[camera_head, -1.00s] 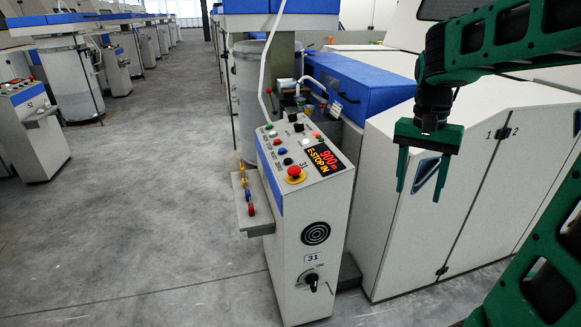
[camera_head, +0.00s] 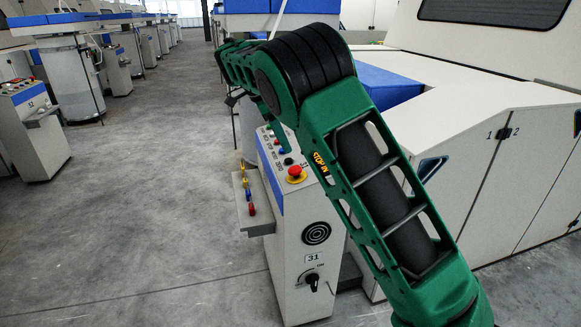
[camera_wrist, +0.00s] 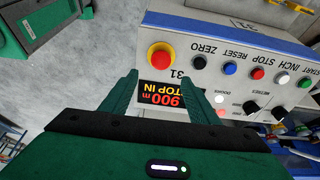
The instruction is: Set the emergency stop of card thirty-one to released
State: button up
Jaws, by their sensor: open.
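The emergency stop of card thirty-one is a red mushroom button (camera_head: 295,172) on a yellow ring, on the sloped top of the console marked 31 (camera_head: 280,240). In the wrist view the red button (camera_wrist: 160,57) lies just beyond my fingertips, between their lines. My gripper (camera_wrist: 160,78) is open and empty above the panel, apart from the button. The console's display (camera_wrist: 162,97) shows between the fingers and reads "900 m" and "STOP IN", partly covered. In the head view my arm hides most of the display and the panel's upper right.
A shelf with coloured handles (camera_head: 246,200) juts from the console's left side. A rotary switch (camera_head: 312,280) is low on its front. A blue cover (camera_head: 390,86) stands behind. The left aisle floor is clear.

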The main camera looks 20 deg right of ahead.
aim_at(294, 168)
jog(key=x, duration=1)
jog(key=shift+w+f, duration=0.1)
jog(key=shift+f, duration=0.3)
jog(key=shift+a, duration=0.1)
grip_shut()
jog(key=shift+v, duration=0.8)
grip_release()
jog(key=v, duration=1)
jog(key=shift+r, duration=0.3)
